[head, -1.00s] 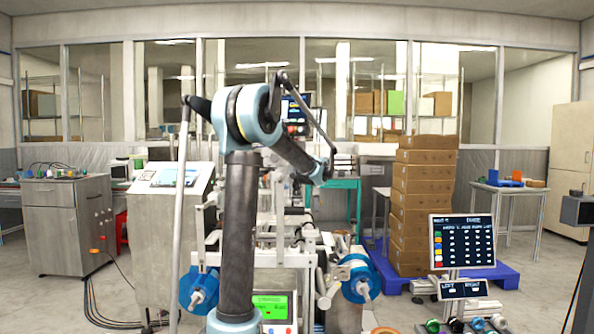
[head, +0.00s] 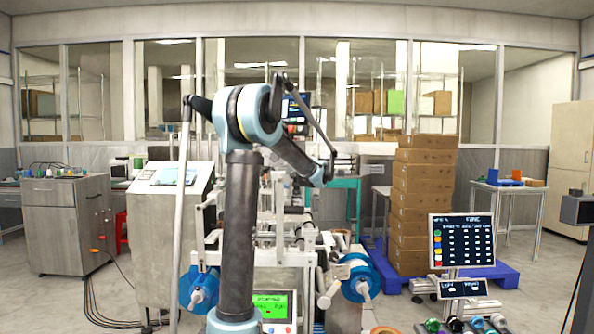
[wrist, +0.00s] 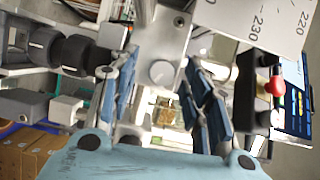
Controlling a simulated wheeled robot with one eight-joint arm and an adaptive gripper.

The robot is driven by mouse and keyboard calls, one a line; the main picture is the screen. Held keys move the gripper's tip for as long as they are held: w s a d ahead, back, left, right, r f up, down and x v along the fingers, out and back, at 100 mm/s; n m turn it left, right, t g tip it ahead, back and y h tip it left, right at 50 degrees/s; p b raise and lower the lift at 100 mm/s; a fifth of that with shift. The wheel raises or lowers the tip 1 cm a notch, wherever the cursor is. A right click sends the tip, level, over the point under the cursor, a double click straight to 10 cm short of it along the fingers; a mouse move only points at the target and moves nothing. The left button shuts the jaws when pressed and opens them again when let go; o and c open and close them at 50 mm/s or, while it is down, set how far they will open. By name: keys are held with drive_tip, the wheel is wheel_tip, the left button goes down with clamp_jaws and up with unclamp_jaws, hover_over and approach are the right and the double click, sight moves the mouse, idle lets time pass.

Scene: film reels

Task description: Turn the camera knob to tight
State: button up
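In the wrist view my gripper (wrist: 162,68) has its two blue fingers spread apart. A round grey knob (wrist: 162,73) shows between the fingertips, with a visible gap on each side. The knob sits on a grey metal bracket (wrist: 158,40). A black cylindrical body, which looks like a camera (wrist: 75,52), lies to the left of the fingers. I cannot read any tight mark on the knob. In the head view my arm reaches over the machine, and its gripper end cannot be made out clearly.
A white plate with a printed scale (wrist: 262,20) is close at the upper right. A red-tipped black part (wrist: 272,86) stands right of the fingers. In the head view, blue reels (head: 358,281) flank the machine, with stacked boxes (head: 424,195) and a display (head: 461,241) to the right.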

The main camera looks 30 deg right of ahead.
drive_tip(key=s+a, duration=0.2)
drive_tip(key=s, duration=0.9)
drive_tip(key=shift+s, duration=0.35)
drive_tip(key=shift+r, duration=0.1)
